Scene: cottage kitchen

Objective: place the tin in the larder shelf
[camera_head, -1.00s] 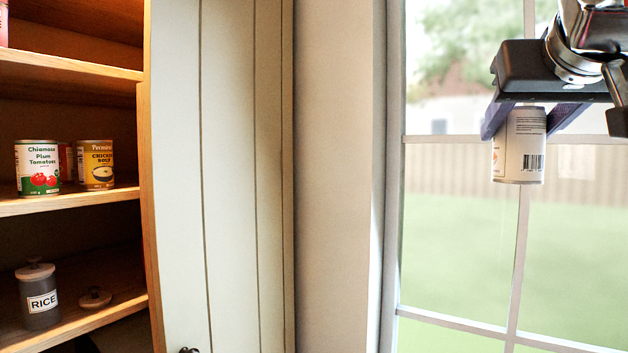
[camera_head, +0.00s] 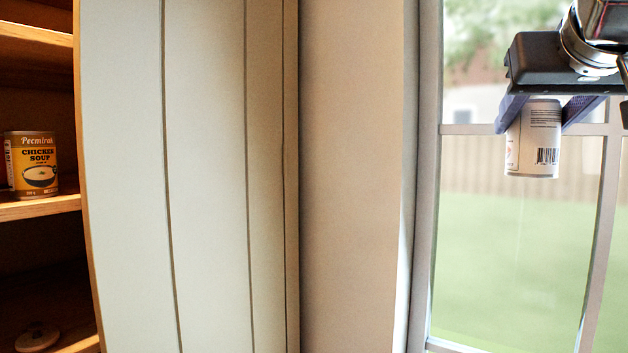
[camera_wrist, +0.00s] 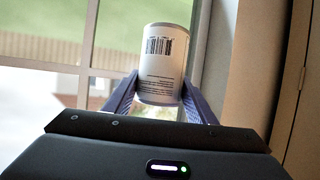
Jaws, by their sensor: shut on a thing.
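The tin (camera_head: 533,142) is a white-labelled can with a barcode. It hangs upright between the purple fingers of my gripper (camera_head: 545,115), in front of the window at the right of the head view. My gripper is shut on it, near its top end. In the wrist view the tin (camera_wrist: 164,62) shows between both fingers (camera_wrist: 158,92). The larder shelf (camera_head: 42,207) is at the far left of the head view, well apart from the gripper. Only a narrow strip of its boards shows; the rest is out of frame.
A yellow chicken soup can (camera_head: 32,165) stands on the middle board near the shelf's right edge. A round lid (camera_head: 37,338) lies on the board below. The pale panelled larder side or door (camera_head: 190,180) stands between the shelf and the window (camera_head: 500,240).

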